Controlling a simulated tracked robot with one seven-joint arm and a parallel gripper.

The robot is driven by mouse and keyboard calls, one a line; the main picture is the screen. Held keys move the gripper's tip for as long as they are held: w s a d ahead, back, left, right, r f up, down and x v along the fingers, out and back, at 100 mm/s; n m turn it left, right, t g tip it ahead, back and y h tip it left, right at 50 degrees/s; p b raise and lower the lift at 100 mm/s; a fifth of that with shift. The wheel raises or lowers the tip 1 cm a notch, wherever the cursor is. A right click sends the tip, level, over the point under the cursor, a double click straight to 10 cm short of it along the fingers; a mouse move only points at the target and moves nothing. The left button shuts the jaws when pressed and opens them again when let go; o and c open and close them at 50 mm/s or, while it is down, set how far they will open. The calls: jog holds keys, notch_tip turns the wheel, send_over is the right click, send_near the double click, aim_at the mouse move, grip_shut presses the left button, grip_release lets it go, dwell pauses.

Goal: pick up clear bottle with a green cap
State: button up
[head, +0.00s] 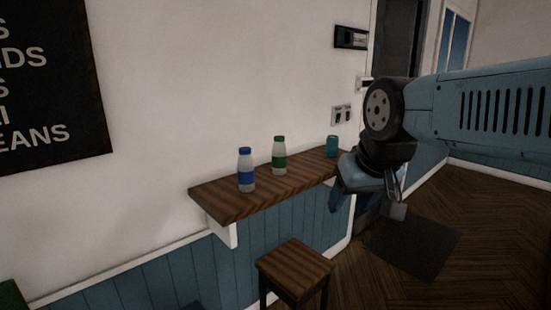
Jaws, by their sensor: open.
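The clear bottle with a green cap (279,156) stands upright on a wooden wall shelf (222,205), near the wall. It has a green label. My gripper (372,208) hangs at the right end of the shelf, to the right of the bottle and apart from it. The gripper is open, and nothing shows between its fingers. Part of the gripper is hidden by my own wrist.
A bottle with a blue cap (246,170) stands left of the green-capped one. A teal can (332,146) stands at the right, near my arm. A wooden stool (296,267) is below the shelf. A dark mat (412,249) lies on the floor at right.

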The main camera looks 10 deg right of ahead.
jog(key=o, duration=0.7)
jog(key=w, duration=0.4)
jog(key=w+a+r+y, duration=0.1)
jog(key=w, duration=0.3)
jog(key=w+a+t+y, duration=0.1)
jog(key=w, duration=0.3)
jog(key=shift+w+a+r, duration=0.15)
jog(key=shift+w+r, duration=0.25)
jog(key=shift+c, duration=0.2)
jog(key=m+t+h, duration=0.3)
jog(key=t+h, duration=0.2)
send_near(279, 158)
jog(key=x, duration=0.8)
jog(key=shift+w+a+r, duration=0.1)
jog(key=shift+w+a, duration=0.2)
jog(key=shift+a, duration=0.05)
jog(key=shift+d+x, duration=0.2)
jog(key=shift+x, duration=0.85)
jog(key=shift+d+x, duration=0.25)
jog(key=shift+x, duration=0.8)
jog(key=shift+w+d+f, duration=0.1)
jog(key=shift+w+f, duration=0.15)
jog(key=shift+f, duration=0.15)
